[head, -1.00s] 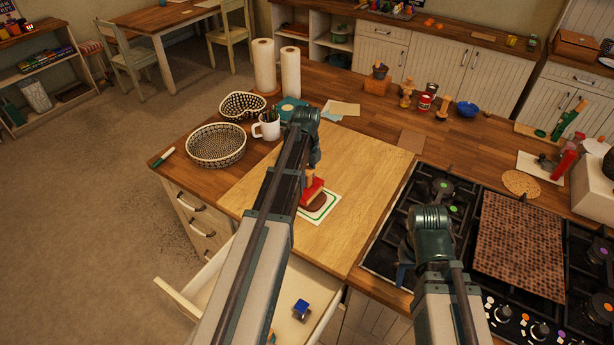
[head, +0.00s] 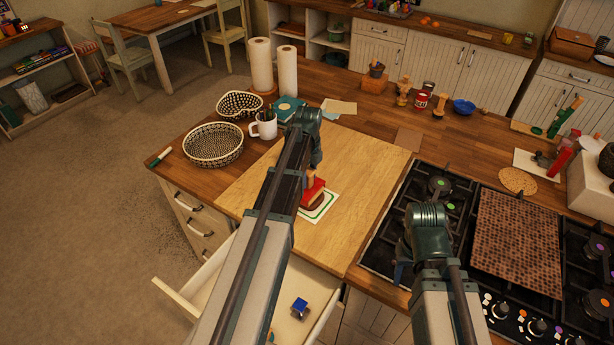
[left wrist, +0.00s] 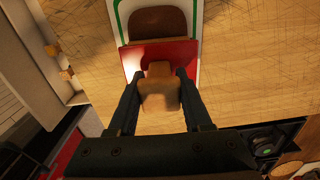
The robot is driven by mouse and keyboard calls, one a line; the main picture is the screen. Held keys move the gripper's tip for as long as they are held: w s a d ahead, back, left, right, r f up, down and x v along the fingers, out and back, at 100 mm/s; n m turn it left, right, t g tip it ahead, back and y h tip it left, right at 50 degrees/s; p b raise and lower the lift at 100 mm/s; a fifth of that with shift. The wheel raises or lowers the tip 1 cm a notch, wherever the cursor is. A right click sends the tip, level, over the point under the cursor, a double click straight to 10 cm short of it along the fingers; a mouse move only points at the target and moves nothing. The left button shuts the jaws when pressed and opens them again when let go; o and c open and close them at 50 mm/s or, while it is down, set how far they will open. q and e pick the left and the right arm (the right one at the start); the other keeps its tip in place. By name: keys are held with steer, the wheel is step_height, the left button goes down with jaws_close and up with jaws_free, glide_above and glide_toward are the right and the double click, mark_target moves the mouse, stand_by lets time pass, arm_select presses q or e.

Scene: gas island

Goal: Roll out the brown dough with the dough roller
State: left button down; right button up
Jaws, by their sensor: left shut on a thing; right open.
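The dough roller is a red block (head: 315,189) with a wooden handle, and it also shows in the left wrist view (left wrist: 180,52). My left gripper (left wrist: 158,78) is shut on its handle. The brown dough (left wrist: 158,22) lies on a white mat (head: 327,206) with a green border, on the wooden board. In the left wrist view the red block overlaps the near end of the dough; whether it presses on it I cannot tell. My right gripper (head: 402,272) is open and empty over the stove's left side, mostly hidden behind its own arm.
The pale board (head: 371,170) is otherwise clear. A mug (head: 265,126) and a patterned basket (head: 213,145) stand at its back left. The stove (head: 440,185) is to the right. An open drawer (head: 283,318) with a blue-topped object sticks out in front.

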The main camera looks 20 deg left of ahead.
arm_select(q)
steer(key=shift+d, duration=0.15)
steer(key=shift+s+d, duration=0.15)
steer(key=shift+d, duration=0.35)
steer(key=shift+a, duration=0.1)
